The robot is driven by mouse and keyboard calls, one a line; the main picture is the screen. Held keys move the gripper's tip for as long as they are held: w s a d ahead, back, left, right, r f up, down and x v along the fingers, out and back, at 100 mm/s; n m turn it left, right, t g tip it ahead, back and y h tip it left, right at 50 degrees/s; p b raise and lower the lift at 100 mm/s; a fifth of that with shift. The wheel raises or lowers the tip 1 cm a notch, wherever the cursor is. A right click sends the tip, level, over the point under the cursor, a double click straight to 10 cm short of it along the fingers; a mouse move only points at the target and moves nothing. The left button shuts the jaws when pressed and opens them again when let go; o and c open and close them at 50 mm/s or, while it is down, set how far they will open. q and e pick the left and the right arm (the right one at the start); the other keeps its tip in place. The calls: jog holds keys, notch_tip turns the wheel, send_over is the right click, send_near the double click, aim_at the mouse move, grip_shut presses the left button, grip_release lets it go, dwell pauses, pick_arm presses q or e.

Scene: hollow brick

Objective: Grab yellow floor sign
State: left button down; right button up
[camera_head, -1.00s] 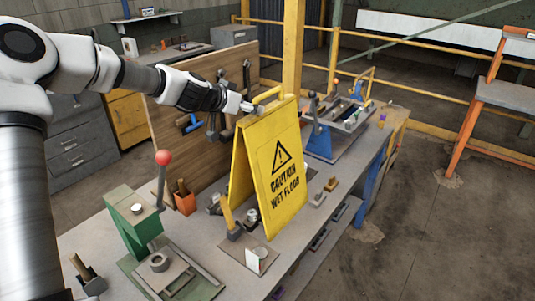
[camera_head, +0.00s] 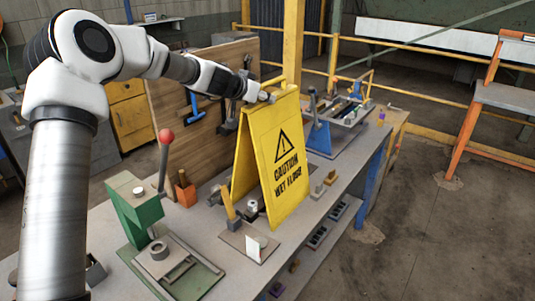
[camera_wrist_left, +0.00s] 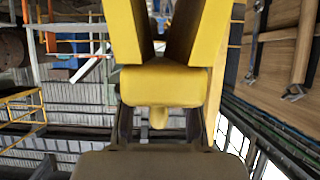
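The yellow floor sign (camera_head: 281,165) stands as a tilted A-frame on the workbench, with black "caution wet floor" lettering on its facing panel. My left gripper (camera_head: 268,97) is at the sign's top edge, beside its raised handle. In the left wrist view, the sign's yellow top (camera_wrist_left: 163,85) fills the space in front of the left gripper (camera_wrist_left: 167,125). Its dark fingers stand apart on either side, with a small yellow tab between them. The fingertips are partly hidden by the sign, so contact is unclear. My right gripper is not in view.
The workbench (camera_head: 205,238) holds a green press (camera_head: 137,212) with a red-knobbed lever, an orange cup (camera_head: 186,193), and a blue vise (camera_head: 319,137). A wooden tool board (camera_head: 190,150) stands behind the sign.

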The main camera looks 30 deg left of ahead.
pick_arm(q)
jog(key=shift+w+f, duration=0.15)
jog(key=shift+f, duration=0.1)
